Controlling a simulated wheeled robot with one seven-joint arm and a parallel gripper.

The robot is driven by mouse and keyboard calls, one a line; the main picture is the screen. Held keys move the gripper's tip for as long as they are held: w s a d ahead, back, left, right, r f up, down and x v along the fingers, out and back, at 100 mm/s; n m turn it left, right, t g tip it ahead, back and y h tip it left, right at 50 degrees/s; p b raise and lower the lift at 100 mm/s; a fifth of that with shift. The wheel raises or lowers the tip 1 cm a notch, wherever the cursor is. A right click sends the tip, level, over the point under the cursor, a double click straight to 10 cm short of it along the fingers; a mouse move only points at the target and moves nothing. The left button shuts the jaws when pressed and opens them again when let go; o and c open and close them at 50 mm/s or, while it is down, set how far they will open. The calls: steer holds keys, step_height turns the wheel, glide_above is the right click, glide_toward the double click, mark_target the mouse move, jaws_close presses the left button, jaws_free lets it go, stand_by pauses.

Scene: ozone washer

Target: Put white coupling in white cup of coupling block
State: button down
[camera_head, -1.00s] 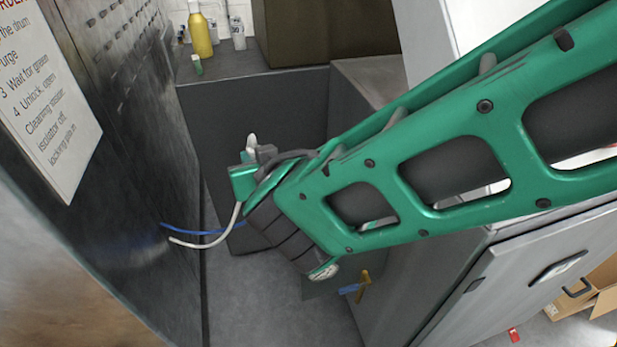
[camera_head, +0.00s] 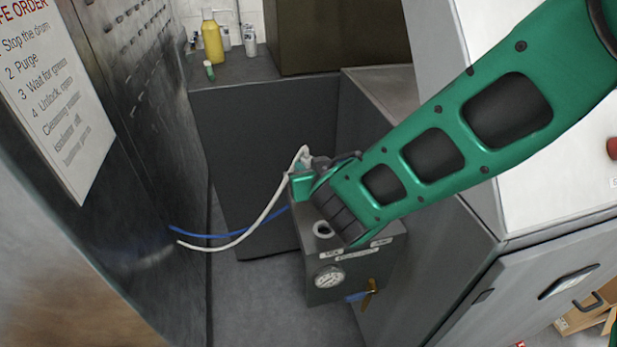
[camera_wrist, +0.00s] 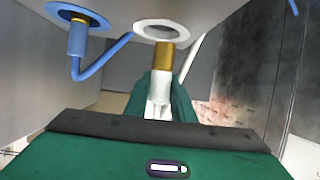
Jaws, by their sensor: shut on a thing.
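The coupling block (camera_head: 345,285) is a grey box with a gauge and labels on its front. A pale ring (camera_head: 322,229), apparently the white cup, shows on its top; the white cup (camera_wrist: 160,24) is clear in the wrist view. My gripper (camera_head: 304,178) is above the block. In the wrist view its green fingers (camera_wrist: 160,92) are shut on the white coupling (camera_wrist: 158,100), whose brass end (camera_wrist: 166,57) points at the cup. The brass end overlaps the cup's near rim in the picture; I cannot tell whether they touch.
A blue coupling (camera_wrist: 78,38) sits at the blue cup (camera_wrist: 77,12) beside the white one. The white hose (camera_head: 245,238) and blue hose (camera_head: 215,235) run from the dark panel at left.

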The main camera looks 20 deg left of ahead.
steer(key=shift+w+d+f, duration=0.1)
steer(key=shift+w+f, duration=0.2)
steer(key=shift+w, duration=0.3)
steer(key=shift+f, duration=2)
steer(key=shift+f, duration=0.1)
steer(key=c, duration=1.5)
jaws_free()
steer(key=v, duration=1.2)
